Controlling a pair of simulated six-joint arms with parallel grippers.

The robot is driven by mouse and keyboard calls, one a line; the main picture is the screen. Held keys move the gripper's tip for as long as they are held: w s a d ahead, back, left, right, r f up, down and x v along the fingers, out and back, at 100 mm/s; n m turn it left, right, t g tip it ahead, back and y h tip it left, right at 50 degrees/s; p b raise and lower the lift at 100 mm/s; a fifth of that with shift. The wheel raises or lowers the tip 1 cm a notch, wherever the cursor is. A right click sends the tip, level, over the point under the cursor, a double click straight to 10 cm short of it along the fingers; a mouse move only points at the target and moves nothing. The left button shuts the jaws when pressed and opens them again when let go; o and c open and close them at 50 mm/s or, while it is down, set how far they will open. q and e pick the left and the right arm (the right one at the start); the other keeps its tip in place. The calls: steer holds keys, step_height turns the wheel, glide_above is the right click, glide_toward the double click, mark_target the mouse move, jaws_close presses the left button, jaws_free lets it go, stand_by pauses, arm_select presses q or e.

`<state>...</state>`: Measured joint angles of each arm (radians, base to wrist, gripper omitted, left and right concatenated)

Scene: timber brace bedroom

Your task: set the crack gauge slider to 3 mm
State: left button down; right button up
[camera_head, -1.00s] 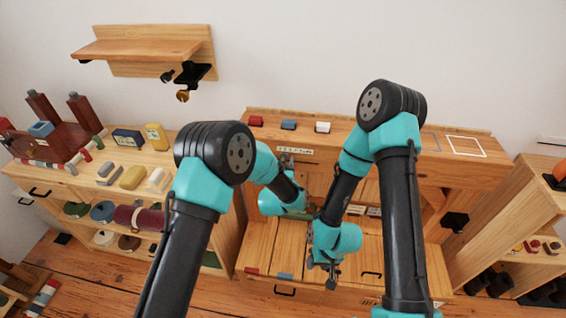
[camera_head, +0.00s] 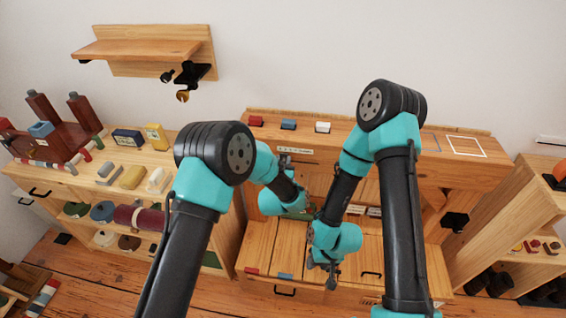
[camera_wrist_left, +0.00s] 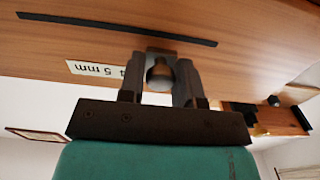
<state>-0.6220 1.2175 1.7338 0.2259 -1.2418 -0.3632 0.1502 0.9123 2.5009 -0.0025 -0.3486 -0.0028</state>
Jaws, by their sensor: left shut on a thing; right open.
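The crack gauge is on the front of the wooden workbench, with a dark slot (camera_wrist_left: 115,28) and a pale scale label (camera_wrist_left: 95,69) in the left wrist view. That view is upside down; "5 mm" is legible, and part of the scale is hidden by my gripper. My left gripper (camera_wrist_left: 160,72) is shut on the slider's round knob (camera_wrist_left: 159,76), a finger on each side. In the head view my left gripper (camera_head: 285,161) is at the bench front, beside the label (camera_head: 302,151). The slider's exact reading cannot be told. My right gripper (camera_head: 331,279) is open and empty, low over the lower wooden surface.
Red, blue and white blocks (camera_head: 288,125) stand on the bench top. A shelf unit with tools and rolls (camera_head: 138,217) is at the left. A wall shelf (camera_head: 140,48) hangs above. Another shelf unit (camera_head: 515,215) stands at the right. My right arm crosses the bench's middle.

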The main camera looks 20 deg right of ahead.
arm_select(q)
steer(key=shift+s+d, duration=0.3)
steer(key=shift+d, duration=0.35)
steer(key=shift+s+d, duration=0.3)
steer(key=shift+d, duration=0.35)
steer(key=c, duration=0.9)
jaws_free()
steer(key=shift+a, duration=0.1)
